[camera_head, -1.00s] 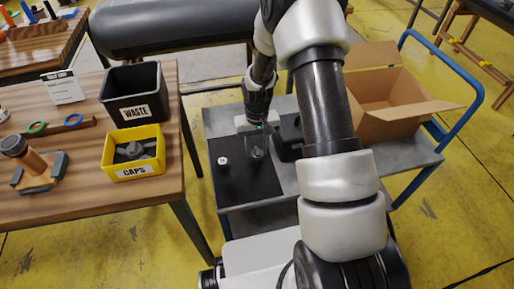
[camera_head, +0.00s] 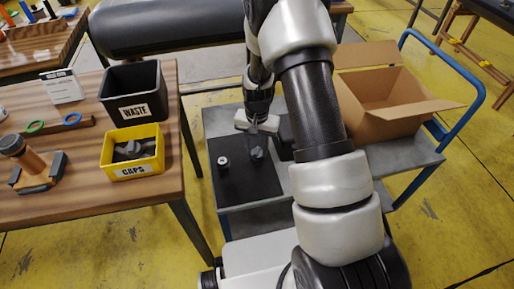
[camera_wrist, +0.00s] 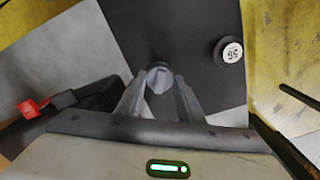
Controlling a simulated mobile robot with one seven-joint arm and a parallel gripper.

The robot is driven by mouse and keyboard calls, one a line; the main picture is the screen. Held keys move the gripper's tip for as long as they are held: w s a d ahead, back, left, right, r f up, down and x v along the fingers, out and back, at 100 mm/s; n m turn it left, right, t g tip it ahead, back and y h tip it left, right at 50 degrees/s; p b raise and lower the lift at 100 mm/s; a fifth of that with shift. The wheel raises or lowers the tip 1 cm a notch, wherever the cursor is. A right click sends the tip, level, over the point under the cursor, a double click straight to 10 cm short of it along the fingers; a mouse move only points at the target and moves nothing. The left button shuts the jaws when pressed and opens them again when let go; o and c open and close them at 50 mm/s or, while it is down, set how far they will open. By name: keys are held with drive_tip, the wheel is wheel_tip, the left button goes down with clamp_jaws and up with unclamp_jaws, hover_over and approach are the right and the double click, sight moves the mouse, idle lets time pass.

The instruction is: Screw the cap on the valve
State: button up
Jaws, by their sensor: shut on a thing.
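My gripper (camera_wrist: 160,85) points down over the black mat (camera_head: 237,193) on the grey cart. Its fingers are shut on a grey cap (camera_wrist: 160,77), a small round piece with a raised bar across its top. In the head view the grey cap (camera_head: 257,153) shows below my gripper (camera_head: 258,147), at the mat's right side. Whether a valve sits under the cap is hidden. A dark round piece with a white top marked 56 (camera_wrist: 229,50) stands apart on the mat; it also shows in the head view (camera_head: 223,161).
A yellow CAPS bin (camera_head: 133,170) with grey parts and a black WASTE bin (camera_head: 135,110) stand on the wooden table at left. An open cardboard box (camera_head: 400,115) is on the cart's right. A black case with a red part (camera_wrist: 30,107) lies near my gripper.

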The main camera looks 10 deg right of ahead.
drive_tip(key=m, duration=0.5)
drive_tip(key=shift+m+p, duration=0.35)
drive_tip(key=shift+m, duration=0.05)
drive_tip(key=m+p, duration=0.1)
drive_tip(key=m, duration=0.1)
drive_tip(key=shift+r+m, duration=0.15)
drive_tip(key=shift+m, duration=0.15)
drive_tip(key=m, duration=0.3)
drive_tip(key=shift+p, duration=0.4)
